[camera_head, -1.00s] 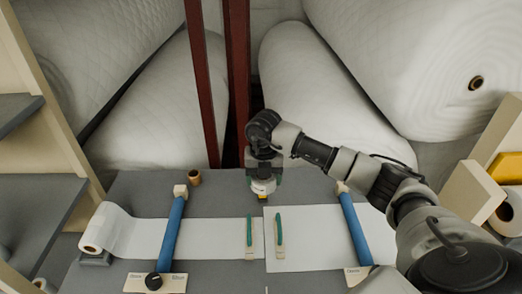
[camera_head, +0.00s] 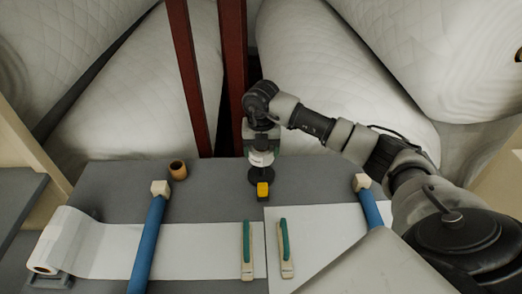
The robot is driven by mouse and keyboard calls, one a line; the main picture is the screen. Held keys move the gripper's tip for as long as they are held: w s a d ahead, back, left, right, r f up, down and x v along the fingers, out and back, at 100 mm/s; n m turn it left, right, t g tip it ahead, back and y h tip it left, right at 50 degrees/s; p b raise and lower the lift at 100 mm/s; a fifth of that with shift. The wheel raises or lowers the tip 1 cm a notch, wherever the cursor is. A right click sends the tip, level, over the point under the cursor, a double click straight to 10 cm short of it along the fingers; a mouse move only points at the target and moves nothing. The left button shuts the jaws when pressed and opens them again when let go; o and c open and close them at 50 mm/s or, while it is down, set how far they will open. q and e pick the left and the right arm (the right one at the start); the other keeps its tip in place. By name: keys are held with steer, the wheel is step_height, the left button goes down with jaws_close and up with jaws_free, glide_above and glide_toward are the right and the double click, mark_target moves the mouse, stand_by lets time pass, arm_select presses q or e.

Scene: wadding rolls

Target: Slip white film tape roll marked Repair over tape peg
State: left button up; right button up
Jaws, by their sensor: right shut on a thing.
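My right gripper (camera_head: 261,143) reaches in from the right and points down near the back of the grey table. It is shut on a small white roll (camera_head: 261,158). Any marking on the roll is too small to read. Directly below the roll in the picture is a small black stand (camera_head: 262,176) with a yellow piece (camera_head: 263,190) at its front. I see no tape peg clearly; the roll and gripper may hide it. I cannot tell whether the roll touches the stand. My left gripper is not in view.
The grey table (camera_head: 218,190) holds a brown core (camera_head: 177,170), two blue bars (camera_head: 148,240) and two green-topped tools (camera_head: 247,250). A white roll (camera_head: 48,248) feeds a strip from the left. Dark red posts (camera_head: 233,80) and large wadding rolls (camera_head: 310,90) stand behind.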

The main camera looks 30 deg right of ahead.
mark_target(261, 163)
steer(key=shift+w+d+f, duration=0.1)
steer(key=shift+w+f, duration=0.1)
steer(key=shift+f, duration=0.3)
steer(key=shift+s+f+b, duration=0.15)
steer(key=shift+f+b, duration=0.4)
steer(key=shift+b, duration=0.15)
step_height(261, 163, down, 3)
steer(key=shift+r+b, duration=0.1)
steer(key=shift+b, duration=0.85)
steer(key=shift+f+b, duration=0.35)
steer(key=shift+f, duration=0.2)
steer(key=shift+f+b, duration=0.4)
steer(key=shift+f, duration=0.15)
steer(key=o, duration=0.5)
steer(key=shift+o, duration=0.7)
